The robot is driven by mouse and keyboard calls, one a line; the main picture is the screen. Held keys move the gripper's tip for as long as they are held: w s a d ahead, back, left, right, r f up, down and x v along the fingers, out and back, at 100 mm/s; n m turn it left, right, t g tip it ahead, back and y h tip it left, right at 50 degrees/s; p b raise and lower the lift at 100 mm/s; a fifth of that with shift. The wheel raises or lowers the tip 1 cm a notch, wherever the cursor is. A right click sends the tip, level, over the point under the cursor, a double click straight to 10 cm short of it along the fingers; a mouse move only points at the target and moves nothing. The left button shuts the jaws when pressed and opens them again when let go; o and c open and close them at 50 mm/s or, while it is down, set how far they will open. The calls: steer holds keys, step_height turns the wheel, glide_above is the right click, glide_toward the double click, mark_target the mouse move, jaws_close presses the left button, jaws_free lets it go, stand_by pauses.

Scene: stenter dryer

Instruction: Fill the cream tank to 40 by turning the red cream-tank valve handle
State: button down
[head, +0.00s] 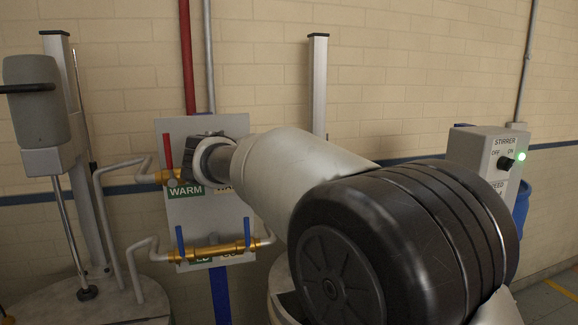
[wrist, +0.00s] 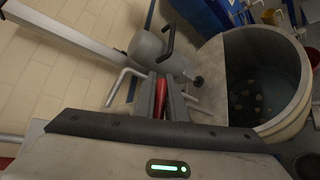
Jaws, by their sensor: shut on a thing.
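My gripper (wrist: 168,97) is shut on a red valve handle (wrist: 159,104), which shows between its fingers in the wrist view. In the head view my arm reaches to the upper right part of the grey valve panel (head: 233,126). My wrist hides the held handle there. A second red handle (head: 168,152) stands upright at the panel's upper left, above a green WARM label (head: 186,191). A round tank (wrist: 288,126) with a dark inside and pale bits in it is at the right of the wrist view. I see no level reading, and cannot tell which tank is the cream one.
Two blue handles (head: 180,243) (head: 247,234) stand on the lower brass pipe. A STIRRER box (head: 487,155) with a lit green lamp is at the right. My arm hides the middle.

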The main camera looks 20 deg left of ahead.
steer(key=c, duration=1.8)
jaws_free()
steer(key=b+v, duration=0.1)
steer(key=v, duration=1.6)
steer(key=shift+s, duration=0.2)
steer(key=shift+a+r, duration=0.1)
